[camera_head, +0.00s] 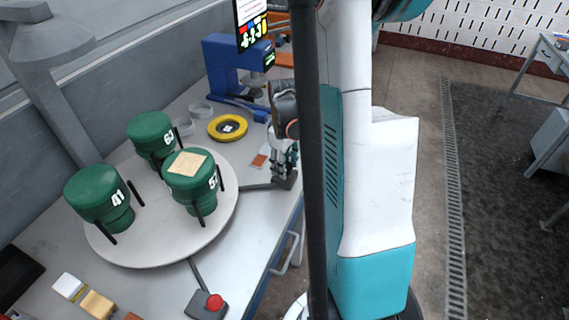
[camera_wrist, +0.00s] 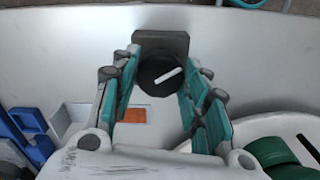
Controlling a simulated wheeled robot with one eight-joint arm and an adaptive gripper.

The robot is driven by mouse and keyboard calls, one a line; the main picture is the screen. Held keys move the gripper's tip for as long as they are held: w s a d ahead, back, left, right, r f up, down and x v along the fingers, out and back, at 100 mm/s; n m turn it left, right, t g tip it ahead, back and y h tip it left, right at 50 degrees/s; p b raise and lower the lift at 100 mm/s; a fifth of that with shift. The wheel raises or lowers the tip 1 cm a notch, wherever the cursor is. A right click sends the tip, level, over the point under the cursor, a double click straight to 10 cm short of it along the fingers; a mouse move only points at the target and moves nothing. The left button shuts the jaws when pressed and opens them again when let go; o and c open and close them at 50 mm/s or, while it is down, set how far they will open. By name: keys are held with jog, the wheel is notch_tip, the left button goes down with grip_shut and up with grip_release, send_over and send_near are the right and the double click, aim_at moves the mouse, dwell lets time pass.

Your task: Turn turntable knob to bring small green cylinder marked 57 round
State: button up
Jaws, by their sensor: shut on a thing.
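The round pale turntable (camera_head: 150,248) carries three dark green cylinders. The cylinder marked 57 (camera_head: 194,180) is on the right side, nearest my gripper, with a tan note on its lid. The cylinder marked 41 (camera_head: 99,195) is at the left, and one that seems marked 63 (camera_head: 151,135) is at the back. My gripper (camera_head: 284,170) is low over the table, right of the turntable. In the wrist view, its fingers (camera_wrist: 162,90) are shut on the black knob (camera_wrist: 153,70), which has a white line slanting up to the right. The knob is mostly hidden in the head view.
A yellow ring (camera_head: 228,127) and clear dishes (camera_head: 200,110) lie behind the turntable, near a blue stand (camera_head: 222,68). A red-button box (camera_head: 207,305) is at the front. Small blocks (camera_head: 98,304) lie front left. The table's right edge is close to my gripper.

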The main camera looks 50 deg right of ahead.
jog(key=shift+m, duration=0.4)
jog(key=o, duration=1.1)
notch_tip(320, 180, up, 12)
